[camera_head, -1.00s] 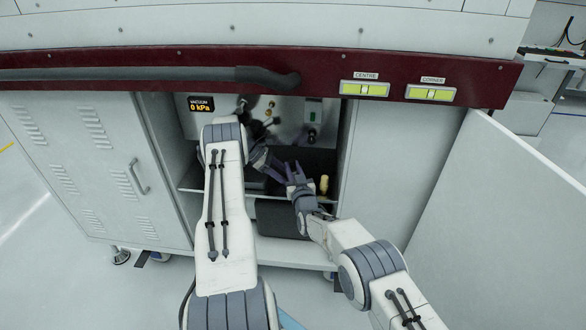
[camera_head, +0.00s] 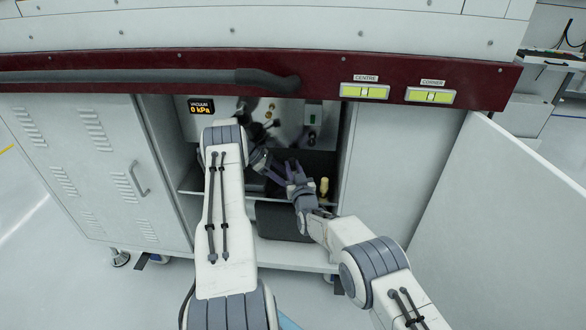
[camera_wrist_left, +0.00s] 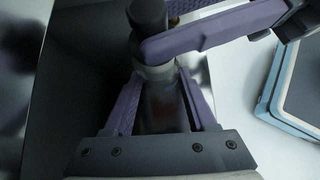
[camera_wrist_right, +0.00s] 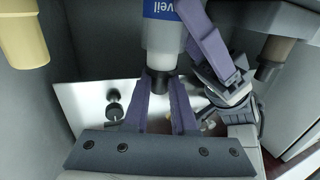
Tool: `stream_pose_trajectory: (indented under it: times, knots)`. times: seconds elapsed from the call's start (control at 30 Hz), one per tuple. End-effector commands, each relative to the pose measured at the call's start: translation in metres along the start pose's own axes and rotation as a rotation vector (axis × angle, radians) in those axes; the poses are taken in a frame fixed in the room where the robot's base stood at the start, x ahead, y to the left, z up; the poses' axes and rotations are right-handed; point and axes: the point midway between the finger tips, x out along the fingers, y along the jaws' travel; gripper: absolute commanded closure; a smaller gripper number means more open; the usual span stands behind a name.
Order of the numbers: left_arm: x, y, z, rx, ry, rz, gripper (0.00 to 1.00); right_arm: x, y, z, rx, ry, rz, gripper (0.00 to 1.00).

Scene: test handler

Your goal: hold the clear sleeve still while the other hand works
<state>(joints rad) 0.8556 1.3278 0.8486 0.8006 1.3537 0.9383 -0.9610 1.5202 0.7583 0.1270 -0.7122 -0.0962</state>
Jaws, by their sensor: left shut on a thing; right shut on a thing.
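The clear sleeve (camera_wrist_left: 162,108) is a greyish see-through tube between the purple fingers of my left gripper (camera_wrist_left: 160,100), which is shut on it. A pale ring and a dark end piece (camera_wrist_left: 148,15) stand beyond it. My right gripper (camera_wrist_right: 160,100) is shut on a black end (camera_wrist_right: 159,82); above that is a pale tube with a blue label (camera_wrist_right: 163,10) reading "veil". A purple finger of the other gripper crosses close by in each wrist view. In the head view, both grippers, left (camera_head: 262,163) and right (camera_head: 295,176), meet inside the open cabinet; the sleeve is hard to make out.
A cream cylinder (camera_head: 324,186) stands just right of my right gripper. A vacuum readout (camera_head: 201,105) shows 0 kPa. The cabinet walls and shelf edge (camera_head: 190,190) leave little room around my grippers. The open door (camera_head: 490,220) is at the right.

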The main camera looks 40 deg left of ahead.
Motion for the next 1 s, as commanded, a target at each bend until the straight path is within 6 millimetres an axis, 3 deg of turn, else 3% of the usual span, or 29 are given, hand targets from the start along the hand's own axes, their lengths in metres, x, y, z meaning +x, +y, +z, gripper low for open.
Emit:
stream_pose_trajectory:
  times: [0.27,1.0]
  knots:
    - [0.000,0.000,0.000,0.000,0.000,0.000,0.97,0.000,0.000,-0.003,0.000,0.001,0.000,1.00]
    - [0.000,0.000,0.000,0.000,0.000,0.000,0.97,0.000,0.000,-0.039,0.000,0.000,0.000,1.00]
